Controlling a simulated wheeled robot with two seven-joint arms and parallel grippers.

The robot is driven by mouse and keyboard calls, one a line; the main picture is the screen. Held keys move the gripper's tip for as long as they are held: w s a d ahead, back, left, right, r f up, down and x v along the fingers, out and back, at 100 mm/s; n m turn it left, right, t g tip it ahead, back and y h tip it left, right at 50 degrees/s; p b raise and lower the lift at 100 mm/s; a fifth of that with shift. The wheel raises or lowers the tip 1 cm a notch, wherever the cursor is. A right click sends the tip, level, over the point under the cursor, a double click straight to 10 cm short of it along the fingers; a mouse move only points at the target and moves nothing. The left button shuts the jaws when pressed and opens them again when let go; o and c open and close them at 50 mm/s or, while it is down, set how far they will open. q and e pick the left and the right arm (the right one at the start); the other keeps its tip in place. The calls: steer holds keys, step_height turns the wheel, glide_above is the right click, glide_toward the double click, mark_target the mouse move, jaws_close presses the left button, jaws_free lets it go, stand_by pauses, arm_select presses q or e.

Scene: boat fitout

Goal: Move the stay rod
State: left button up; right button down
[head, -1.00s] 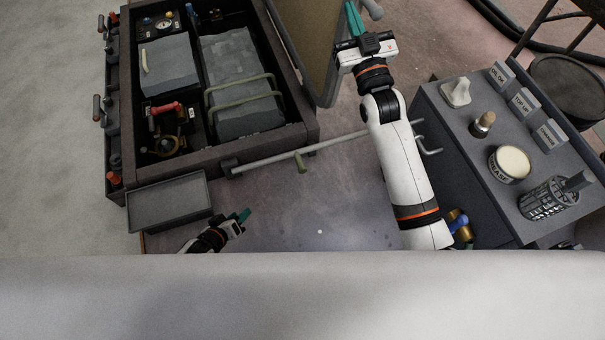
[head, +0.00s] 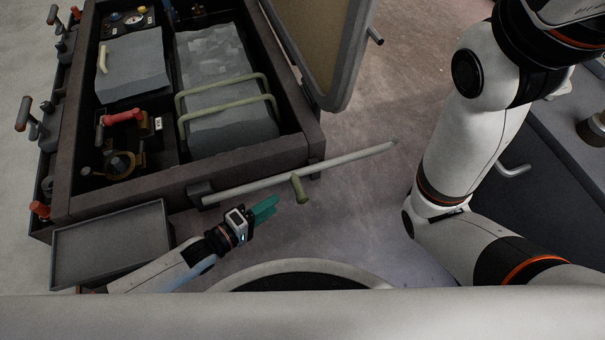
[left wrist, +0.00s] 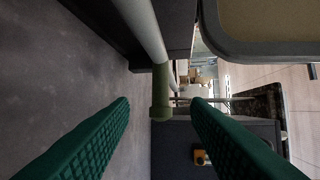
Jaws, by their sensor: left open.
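The stay rod (head: 340,164) is a long pale grey bar. It runs from a dark bracket (head: 200,194) on the front of the open box up to the right. An olive grip (head: 299,189) sticks out from its middle. My left gripper (head: 265,208) has green fingers. It is open and empty, just left of the olive grip and below the rod. In the left wrist view the rod (left wrist: 144,28) crosses the top. The olive grip (left wrist: 161,92) appears in the gap between the spread fingertips (left wrist: 161,101), apparently beyond them. My right gripper is out of view.
The open box (head: 62,190) holds grey blocks, olive bars and a red-handled valve. Its lid (head: 330,45) stands raised at the right. A shallow grey tray (head: 112,240) sits at the front left. A dark cabinet (head: 560,160) stands at right. The floor beyond the rod is clear.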

mark_target(300, 188)
arm_select(q)
steer(key=b+x, duration=0.6)
steer(key=x, duration=0.4)
steer(key=shift+w+d+f+b, duration=0.15)
steer(key=shift+d+f+b, duration=0.05)
steer(key=shift+d+b, duration=0.2)
steer(key=shift+w+d+r, duration=0.1)
steer(key=shift+w+d, duration=0.25)
jaws_close()
